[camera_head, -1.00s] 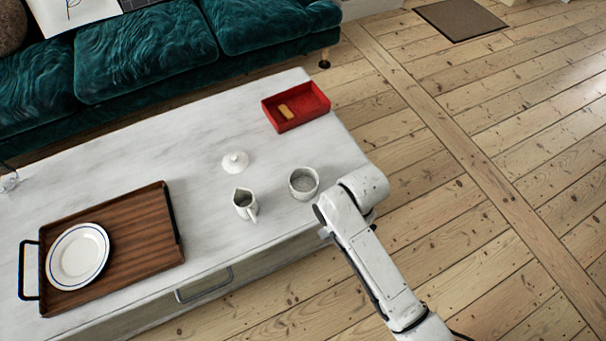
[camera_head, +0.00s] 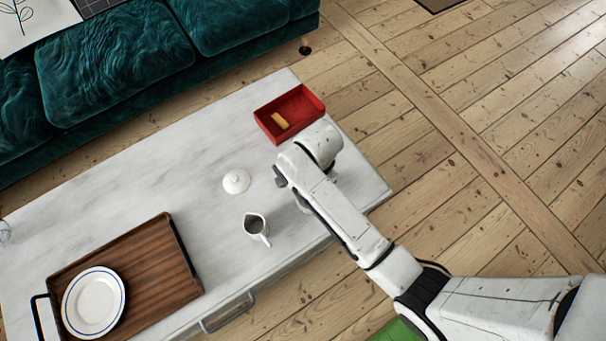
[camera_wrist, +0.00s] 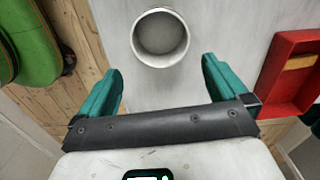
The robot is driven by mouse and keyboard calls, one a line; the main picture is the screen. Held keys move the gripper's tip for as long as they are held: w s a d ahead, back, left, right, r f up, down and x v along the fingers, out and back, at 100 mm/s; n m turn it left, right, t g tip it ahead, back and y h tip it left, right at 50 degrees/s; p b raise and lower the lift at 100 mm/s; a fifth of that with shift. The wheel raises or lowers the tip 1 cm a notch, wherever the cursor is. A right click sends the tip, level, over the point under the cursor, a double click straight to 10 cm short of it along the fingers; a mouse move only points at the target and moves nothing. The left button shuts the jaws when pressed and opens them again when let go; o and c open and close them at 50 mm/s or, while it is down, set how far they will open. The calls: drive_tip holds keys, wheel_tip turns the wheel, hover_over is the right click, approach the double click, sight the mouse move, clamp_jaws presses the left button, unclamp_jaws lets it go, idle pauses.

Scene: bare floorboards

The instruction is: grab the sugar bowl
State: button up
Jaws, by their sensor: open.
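The sugar bowl (camera_wrist: 160,38) is a round, pale, open-topped bowl on the marble-look table. In the wrist view it stands upright at the top centre. In the head view my arm hides it. A white knobbed lid (camera_head: 236,181) lies apart on the table, left of my arm. My gripper (camera_wrist: 160,72) has its two teal fingers spread wide. In the wrist view the bowl appears just beyond the gap between the fingertips, with nothing held. The height of the fingers over the table is hard to tell.
A white creamer jug (camera_head: 256,227) stands left of my arm. A red tray (camera_head: 307,112) holding a small yellow-brown block is at the table's far right end; it also shows in the wrist view (camera_wrist: 270,85). A wooden tray (camera_head: 150,262) bears a blue-rimmed plate (camera_head: 94,302).

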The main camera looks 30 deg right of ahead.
wheel_tip(320, 180, down, 5)
drive_tip(key=shift+w+f+b, duration=0.1)
drive_tip(key=shift+w+b, duration=0.05)
drive_tip(key=shift+b, duration=0.45)
drive_tip(key=shift+a+f+b, duration=0.2)
drive_tip(key=shift+f+b, duration=0.45)
drive_tip(key=shift+f, duration=2.1)
drive_tip(key=c, duration=0.7)
